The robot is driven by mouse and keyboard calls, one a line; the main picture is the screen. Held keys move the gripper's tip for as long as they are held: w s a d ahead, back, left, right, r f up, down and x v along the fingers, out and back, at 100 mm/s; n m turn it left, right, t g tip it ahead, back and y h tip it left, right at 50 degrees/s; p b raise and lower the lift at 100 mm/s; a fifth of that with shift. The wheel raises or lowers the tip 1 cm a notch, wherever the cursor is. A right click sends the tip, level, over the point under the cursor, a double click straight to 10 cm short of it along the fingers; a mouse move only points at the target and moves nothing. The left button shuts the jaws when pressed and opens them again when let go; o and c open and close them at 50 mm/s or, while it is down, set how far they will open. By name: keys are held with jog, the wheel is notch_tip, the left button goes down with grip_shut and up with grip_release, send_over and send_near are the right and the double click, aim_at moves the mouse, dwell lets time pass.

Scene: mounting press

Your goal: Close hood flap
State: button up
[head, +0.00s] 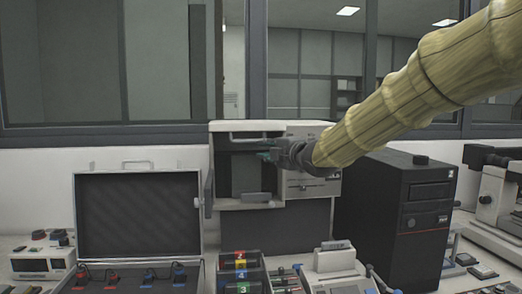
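The mounting press (310,205) is a pale box-shaped machine standing at the back of the bench, in the middle of the head view. Its front has a dark opening (238,172) on the left. A light flap with a bar handle (255,137) is at the top of this opening; its exact angle is hard to tell. My gripper (270,155) is in front of the press at the opening's upper right, a little below the flap's handle. Its fingers are small and dark here, so I cannot tell whether they are open or touching anything. My arm hides part of the press's right side.
A black computer tower (402,205) stands right of the press, and a microscope-like device (492,195) is at the far right. An open case (139,215) with a raised lid is on the left. Numbered bins (240,275) and small instruments (335,262) crowd the front.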

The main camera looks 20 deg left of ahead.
jog(key=shift+v, duration=2.1)
jog(key=shift+r, duration=0.25)
